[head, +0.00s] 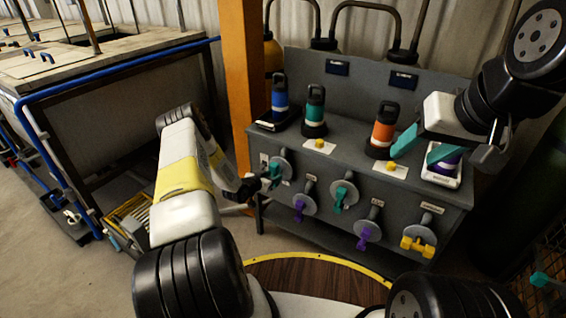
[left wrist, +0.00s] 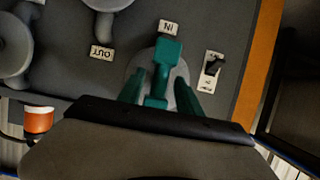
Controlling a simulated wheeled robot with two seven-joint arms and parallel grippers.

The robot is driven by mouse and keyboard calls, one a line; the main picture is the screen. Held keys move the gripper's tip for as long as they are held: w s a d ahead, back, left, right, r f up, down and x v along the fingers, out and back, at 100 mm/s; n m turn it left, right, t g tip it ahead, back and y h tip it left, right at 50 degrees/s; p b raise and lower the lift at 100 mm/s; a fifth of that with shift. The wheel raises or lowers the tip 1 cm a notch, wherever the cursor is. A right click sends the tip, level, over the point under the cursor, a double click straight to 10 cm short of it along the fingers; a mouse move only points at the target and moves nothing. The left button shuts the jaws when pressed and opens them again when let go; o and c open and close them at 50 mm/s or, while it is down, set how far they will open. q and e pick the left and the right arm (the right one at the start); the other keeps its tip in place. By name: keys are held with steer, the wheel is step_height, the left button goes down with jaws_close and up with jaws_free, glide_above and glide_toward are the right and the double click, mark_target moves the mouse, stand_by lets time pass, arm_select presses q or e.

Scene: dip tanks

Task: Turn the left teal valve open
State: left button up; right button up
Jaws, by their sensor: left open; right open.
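The left teal valve (head: 275,174) is the leftmost on the front panel of the grey bench, with a teal handle on a round grey disc. My left gripper (head: 264,182) is at this valve in the head view and partly hides it. In the left wrist view, the teal handle (left wrist: 167,62) runs between the two teal fingers of my open left gripper (left wrist: 162,92), with gaps visible beside it. The fingertips overlap the disc; I cannot tell their depth. My right gripper (head: 420,148) is open above the bench's right side, near a white tray.
Another teal valve (head: 341,196), two purple valves (head: 300,209) and a yellow valve (head: 417,246) share the panel. Blue, teal and orange bottles (head: 382,131) stand on the bench top. An orange post (head: 241,80) rises at the bench's left end. A small black switch (left wrist: 212,68) sits beside the valve.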

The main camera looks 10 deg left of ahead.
arm_select(q)
steer(key=v, duration=0.6)
step_height(320, 180, up, 28)
steer(key=s+g+y, duration=0.2)
steer(key=g+y, duration=0.1)
steer(key=y, duration=0.1)
steer(key=s+d+r+n+g, duration=0.1)
steer(key=s+d+r+n, duration=0.15)
steer(key=s+r, duration=0.95)
steer(key=s+d+r, duration=0.2)
steer(key=s, duration=0.6)
steer(key=s+d+r+g+h, duration=0.1)
steer(key=s+d, duration=0.2)
steer(key=s, duration=0.5)
steer(key=s+d+r+g, duration=0.1)
steer(key=s+d+r, duration=0.1)
steer(key=s, duration=0.6)
steer(key=shift+d+r+n+h, duration=0.3)
steer(key=shift+r+n, duration=0.05)
steer(key=shift+r, duration=0.05)
steer(key=shift+s, duration=0.1)
